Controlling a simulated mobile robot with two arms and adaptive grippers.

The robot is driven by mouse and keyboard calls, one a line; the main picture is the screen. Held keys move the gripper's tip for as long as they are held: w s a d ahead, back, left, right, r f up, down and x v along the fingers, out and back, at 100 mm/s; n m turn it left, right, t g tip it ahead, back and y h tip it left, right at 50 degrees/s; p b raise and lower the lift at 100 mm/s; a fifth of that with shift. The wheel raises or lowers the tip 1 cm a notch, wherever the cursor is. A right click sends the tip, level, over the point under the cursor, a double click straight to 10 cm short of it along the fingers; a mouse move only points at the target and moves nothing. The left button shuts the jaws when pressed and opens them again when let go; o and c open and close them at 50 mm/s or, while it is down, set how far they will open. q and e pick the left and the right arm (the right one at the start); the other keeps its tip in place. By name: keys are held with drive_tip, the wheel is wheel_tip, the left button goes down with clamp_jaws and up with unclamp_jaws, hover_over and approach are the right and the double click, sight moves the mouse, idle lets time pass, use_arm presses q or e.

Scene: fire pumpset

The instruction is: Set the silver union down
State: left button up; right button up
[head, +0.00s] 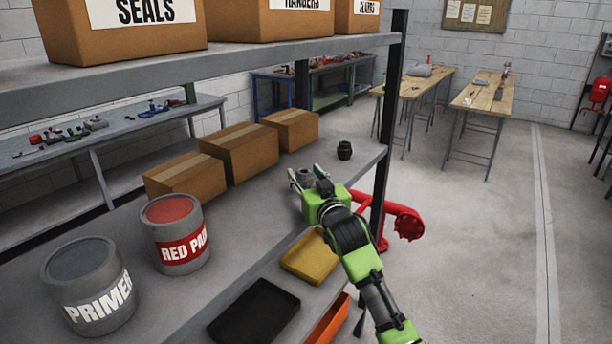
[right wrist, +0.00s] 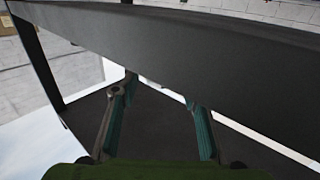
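The silver union (head: 304,177) shows as a small grey round piece at the fingertips of my right gripper (head: 306,176), over the grey shelf (head: 240,222). The gripper partly hides it. In the right wrist view the two fingers of my right gripper (right wrist: 162,92) stand apart with a clear gap between them. A small grey ring shape (right wrist: 116,91) shows against the left finger there; I cannot tell whether it touches. A black fitting (head: 344,150) stands upright on the shelf beyond the gripper. My left gripper is not in view.
Cardboard boxes (head: 238,152) line the shelf's back. A red paint can (head: 176,234) and a primer can (head: 90,286) stand at left. A yellow bin (head: 310,257) and a black bin (head: 254,312) are near the front. A black post (head: 388,120) rises at the shelf's right end.

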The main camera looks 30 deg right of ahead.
drive_tip(key=shift+s+r, duration=0.1)
drive_tip(key=shift+s+a, duration=0.15)
drive_tip(key=shift+s, duration=0.25)
drive_tip(key=b+v, duration=0.3)
drive_tip(key=v, duration=0.8)
